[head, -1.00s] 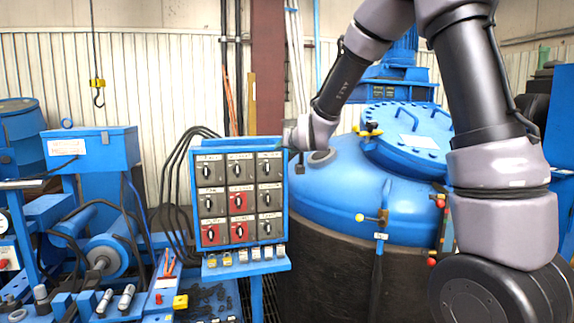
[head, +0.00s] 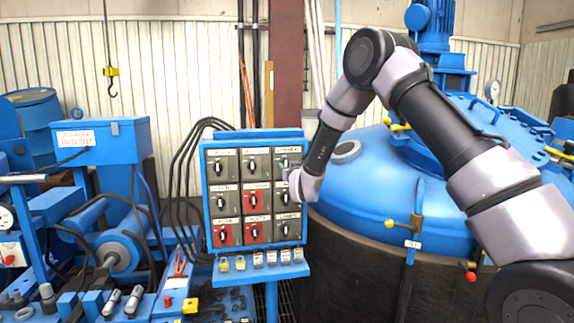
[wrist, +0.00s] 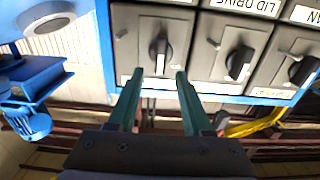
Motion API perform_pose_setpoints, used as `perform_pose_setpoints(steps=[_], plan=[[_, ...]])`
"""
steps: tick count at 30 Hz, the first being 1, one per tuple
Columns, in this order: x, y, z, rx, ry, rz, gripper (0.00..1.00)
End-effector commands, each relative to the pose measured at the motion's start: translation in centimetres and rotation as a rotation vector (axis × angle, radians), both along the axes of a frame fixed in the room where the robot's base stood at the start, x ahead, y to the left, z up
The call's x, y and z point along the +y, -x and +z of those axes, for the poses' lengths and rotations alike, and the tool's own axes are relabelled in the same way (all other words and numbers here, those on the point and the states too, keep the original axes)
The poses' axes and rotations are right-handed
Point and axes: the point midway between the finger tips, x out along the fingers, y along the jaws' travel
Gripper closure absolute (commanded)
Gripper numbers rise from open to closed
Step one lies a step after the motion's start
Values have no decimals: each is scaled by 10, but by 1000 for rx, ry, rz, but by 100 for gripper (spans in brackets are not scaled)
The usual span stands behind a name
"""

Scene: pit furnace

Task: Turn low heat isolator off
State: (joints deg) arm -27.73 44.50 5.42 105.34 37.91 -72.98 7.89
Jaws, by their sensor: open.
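A blue-framed switch panel (head: 254,133) holds rows of grey and red rotary switches with black knobs. I cannot read a low heat label on any of them. My gripper (head: 285,172) is at the panel's right column, hiding part of the switches there. In the wrist view, my gripper (wrist: 159,74) is open, its two green fingers pointing at a grey corner switch with a black knob (wrist: 160,56). The knob is in line with the gap between the fingertips and appears just beyond them. Nothing is held. Whether the fingers touch the panel cannot be told.
A large blue-lidded furnace (head: 400,200) stands to the right of the panel. Several padlocks (head: 257,259) hang below the switches. Blue machinery (head: 100,150) and a tool-covered bench (head: 130,303) fill the left. A crane hook (head: 112,90) hangs at the back.

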Motion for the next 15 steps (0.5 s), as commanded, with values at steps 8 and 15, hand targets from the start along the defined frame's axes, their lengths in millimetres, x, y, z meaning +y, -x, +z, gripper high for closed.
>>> perform_pose_setpoints(steps=[8, 15], plan=[[10, -37, 0, 0, 0, -1, 50], [12, -43, 0, 1, 1, -1, 50]])
